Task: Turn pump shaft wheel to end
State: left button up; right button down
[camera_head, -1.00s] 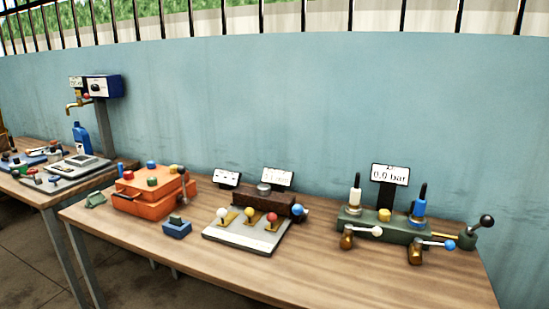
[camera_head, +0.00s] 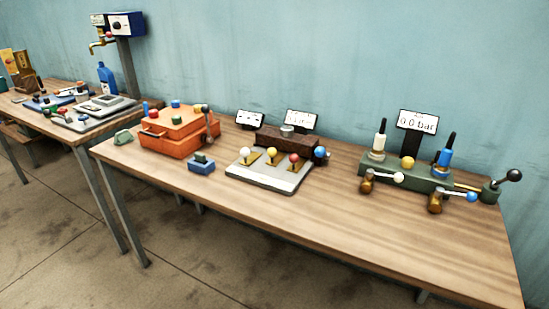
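Neither of my grippers is in view. A green pump-like unit (camera_head: 405,175) stands at the right of the near table. It carries a white-capped post (camera_head: 378,146), a blue-collared post (camera_head: 444,160), a yellow knob (camera_head: 407,163) and two brass fittings with levers, one white-tipped (camera_head: 398,177) and one blue-tipped (camera_head: 471,196). A black-knobbed handle (camera_head: 513,176) sticks out at its right end. A display (camera_head: 417,123) behind it reads 0.0 bar. I cannot tell which part is the pump shaft wheel.
On the near table (camera_head: 340,225) are an orange box (camera_head: 168,145), a small blue block (camera_head: 201,164) and a grey plate with coloured knobs (camera_head: 265,181). The table's front is clear. A second table with tools and a blue bottle (camera_head: 107,78) stands left.

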aim_at(286, 130)
jog(key=j+z, duration=0.1)
jog(key=z, duration=0.3)
jog(key=j+z, duration=0.15)
jog(key=z, duration=0.25)
jog(key=j+z, duration=0.3)
jog(key=j, duration=0.2)
jog(key=k+j+z, duration=0.1)
jog(key=j+z, duration=0.2)
jog(key=j, duration=0.25)
jog(key=k+j+z, duration=0.15)
jog(key=j+z, duration=0.15)
jog(key=j, duration=0.15)
